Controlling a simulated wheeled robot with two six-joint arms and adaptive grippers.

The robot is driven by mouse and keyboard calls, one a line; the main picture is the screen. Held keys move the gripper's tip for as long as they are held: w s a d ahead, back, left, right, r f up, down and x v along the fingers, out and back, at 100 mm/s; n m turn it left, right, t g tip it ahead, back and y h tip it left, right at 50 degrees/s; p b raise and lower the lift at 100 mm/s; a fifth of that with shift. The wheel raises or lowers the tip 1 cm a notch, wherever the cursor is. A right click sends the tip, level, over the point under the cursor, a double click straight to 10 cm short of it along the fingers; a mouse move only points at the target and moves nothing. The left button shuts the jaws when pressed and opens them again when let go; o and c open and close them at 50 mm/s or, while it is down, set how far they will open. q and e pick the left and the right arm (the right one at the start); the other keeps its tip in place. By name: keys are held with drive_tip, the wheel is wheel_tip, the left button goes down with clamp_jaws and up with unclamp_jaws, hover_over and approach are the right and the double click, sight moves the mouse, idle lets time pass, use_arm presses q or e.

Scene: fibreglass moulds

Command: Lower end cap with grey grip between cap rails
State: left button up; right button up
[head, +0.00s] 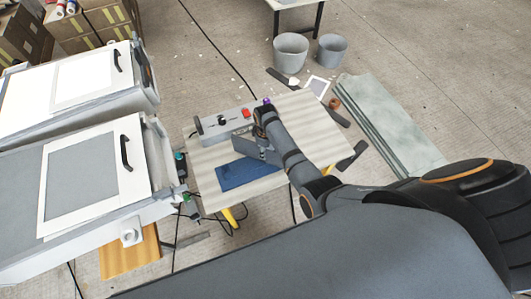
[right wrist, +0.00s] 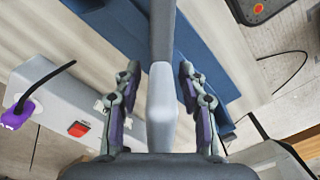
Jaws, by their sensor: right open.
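My right gripper (head: 262,150) is over the striped work table, beside a flat blue piece (head: 236,174). The right wrist view shows its two purple-padded fingers (right wrist: 160,95) apart. A grey upright bar (right wrist: 161,95) stands between them, with a gap on each side; it may be the grey grip, but I cannot tell. The blue piece (right wrist: 215,50) runs diagonally behind the fingers. I cannot make out the end cap's body or the cap rails for certain. My left gripper is not in view.
A grey control box (head: 222,123) with a red button stands at the table's back edge. Two white mould units (head: 150,85) with black handles are at the left. Buckets (head: 291,50) and a greenish slab (head: 385,120) lie beyond. Cables hang by the table's left side.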

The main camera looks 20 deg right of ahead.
clamp_jaws()
drive_tip(key=shift+r, duration=0.15)
